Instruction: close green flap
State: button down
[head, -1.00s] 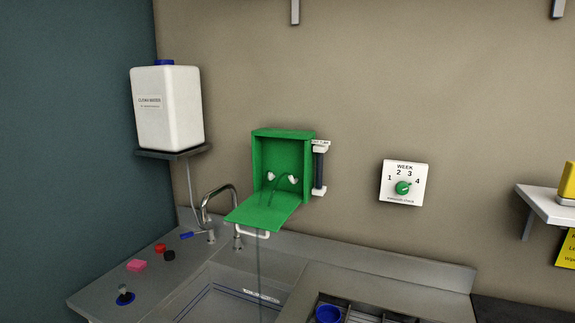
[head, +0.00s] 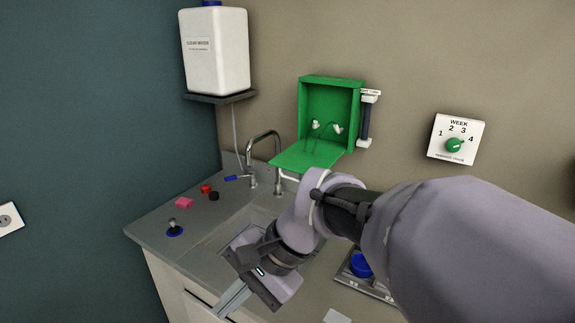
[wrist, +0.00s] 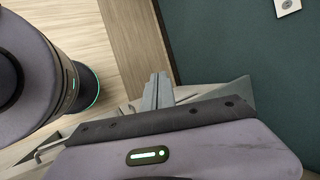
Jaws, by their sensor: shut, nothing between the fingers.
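A green wall box (head: 331,112) is mounted above the sink, and its green flap (head: 308,155) hangs open, folded down and out towards the counter. Two white fittings and a dark loop show inside the box. A white handle at the flap's front edge is partly hidden behind my arm. My gripper (head: 232,300) is low in front of the counter, well below the flap and apart from it. Its fingers are together and empty, and they also show in the wrist view (wrist: 158,92).
A clean water tank (head: 217,50) stands on a shelf to the left. A tap (head: 262,150) rises just left of the flap. A week dial (head: 455,139) is on the right wall. Small pink, red and black items and a joystick (head: 174,227) lie on the left counter.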

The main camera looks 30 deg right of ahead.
aim_at(308, 163)
jog(key=w+d+f+m+t+y, duration=0.2)
jog(key=w+d+m+t+y, duration=0.15)
jog(key=w+d+m, duration=0.4)
jog(key=w+d+f+m+t+y, duration=0.25)
jog(key=w+d+m+t, duration=0.2)
jog(key=w+d, duration=0.6)
jog(key=w+d+f+m+t+h+b, duration=0.1)
jog(key=d+f+m+t+h, duration=0.2)
jog(key=d, duration=0.6)
jog(key=w+d+f+m+t, duration=0.1)
jog(key=d+f+m+t, duration=0.1)
jog(key=d+m+t, duration=0.35)
jog(key=w+a+r+g+b, duration=0.1)
jog(key=w+r+b, duration=0.2)
jog(key=w, duration=0.6)
notch_tip(308, 163, up, 3)
jog(key=shift+a+f, duration=0.1)
jog(key=shift+a, duration=0.1)
